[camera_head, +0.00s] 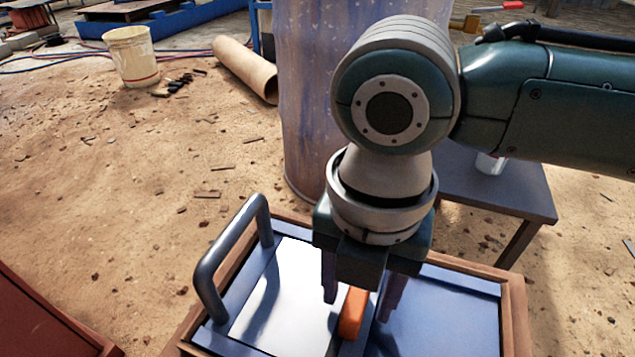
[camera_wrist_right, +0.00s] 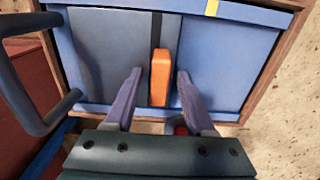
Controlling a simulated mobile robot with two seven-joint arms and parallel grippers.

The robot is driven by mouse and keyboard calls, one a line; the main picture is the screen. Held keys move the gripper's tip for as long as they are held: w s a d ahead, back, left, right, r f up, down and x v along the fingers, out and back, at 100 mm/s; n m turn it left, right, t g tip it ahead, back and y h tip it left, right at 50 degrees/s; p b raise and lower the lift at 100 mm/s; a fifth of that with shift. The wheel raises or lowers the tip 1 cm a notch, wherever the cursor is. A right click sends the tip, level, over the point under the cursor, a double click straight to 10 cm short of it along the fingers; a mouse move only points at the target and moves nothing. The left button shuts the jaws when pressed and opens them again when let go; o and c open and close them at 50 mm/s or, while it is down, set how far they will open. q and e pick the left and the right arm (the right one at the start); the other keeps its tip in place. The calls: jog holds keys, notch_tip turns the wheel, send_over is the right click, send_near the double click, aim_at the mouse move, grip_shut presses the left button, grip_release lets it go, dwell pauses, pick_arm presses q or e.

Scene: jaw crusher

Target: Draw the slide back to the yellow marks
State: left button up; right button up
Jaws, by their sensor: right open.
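The slide (camera_head: 283,293) is a flat metal plate in a blue tray with a wooden rim, and it covers the tray's left part. In the right wrist view the slide (camera_wrist_right: 110,55) looks grey. An orange upright grip (camera_head: 353,313) stands at its right edge, beside a dark strip; it also shows in the wrist view (camera_wrist_right: 160,78). My right gripper (camera_head: 357,300) points down over the grip with its fingers open, one on each side; gaps show in the wrist view (camera_wrist_right: 158,82). One yellow mark (camera_wrist_right: 212,8) is on the tray's edge, right of the slide. My left gripper is out of view.
A dark tubular handle (camera_head: 228,255) rises at the tray's left end. A large bluish drum (camera_head: 305,100) and a small table (camera_head: 500,190) stand behind. A reddish surface (camera_head: 45,318) lies at lower left. Sandy ground with scraps and a bucket (camera_head: 131,56) lies beyond.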

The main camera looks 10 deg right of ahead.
grip_shut()
dwell(1.3)
